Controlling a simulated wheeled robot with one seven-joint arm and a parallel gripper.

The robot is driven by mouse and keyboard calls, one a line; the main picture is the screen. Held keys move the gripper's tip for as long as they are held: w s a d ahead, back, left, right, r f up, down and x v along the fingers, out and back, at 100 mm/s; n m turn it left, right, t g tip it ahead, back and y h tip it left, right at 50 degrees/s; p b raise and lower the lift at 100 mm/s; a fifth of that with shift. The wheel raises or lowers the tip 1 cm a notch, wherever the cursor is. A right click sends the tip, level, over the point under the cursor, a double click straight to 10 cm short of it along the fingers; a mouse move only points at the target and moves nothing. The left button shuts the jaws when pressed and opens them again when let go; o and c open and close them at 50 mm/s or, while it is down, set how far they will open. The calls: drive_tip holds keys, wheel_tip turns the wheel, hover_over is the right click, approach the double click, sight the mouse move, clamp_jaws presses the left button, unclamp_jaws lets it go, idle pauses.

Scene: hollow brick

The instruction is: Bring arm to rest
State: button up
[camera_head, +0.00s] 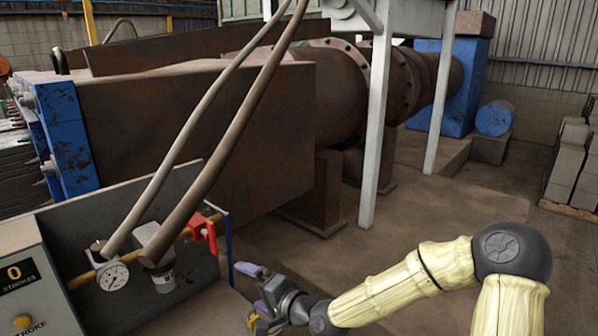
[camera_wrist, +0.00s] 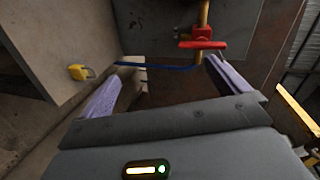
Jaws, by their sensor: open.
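My arm, with pale yellow links and dark joints, reaches in from the lower right of the head view. My gripper (camera_head: 256,294) is at its end, low in the middle, right of and below the red valve handle (camera_head: 206,230). In the wrist view my gripper (camera_wrist: 165,82) shows two purple fingers spread wide apart with nothing between them. The red valve handle (camera_wrist: 202,44) is beyond the fingers there, near the right fingertip, and appears apart from it. In the head view the lower finger is hard to make out.
A pressure gauge (camera_head: 113,276) and control box (camera_head: 30,285) stand at lower left. A large rusty machine (camera_head: 200,130) fills the back. White posts (camera_head: 375,120) stand right of centre. A yellow part (camera_wrist: 80,72) and blue hose (camera_wrist: 160,66) show in the wrist view.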

drive_tip(key=s+d+f+n+g+h+p, duration=0.2)
drive_tip(key=s+d+f+n+h, duration=0.15)
drive_tip(key=d, duration=0.25)
drive_tip(key=s+d+f+n+g+h+p, duration=0.2)
drive_tip(key=s+d+h, duration=0.15)
drive_tip(key=d, duration=0.35)
drive_tip(key=s+d+r+g+h+p, duration=0.2)
drive_tip(key=s+d+r+h, duration=0.3)
drive_tip(key=s+d+r, duration=0.3)
drive_tip(key=s+d+p, duration=0.1)
drive_tip(key=s+d, duration=0.2)
drive_tip(key=d, duration=0.2)
drive_tip(key=shift+d+g, duration=0.4)
drive_tip(key=shift+w, duration=0.1)
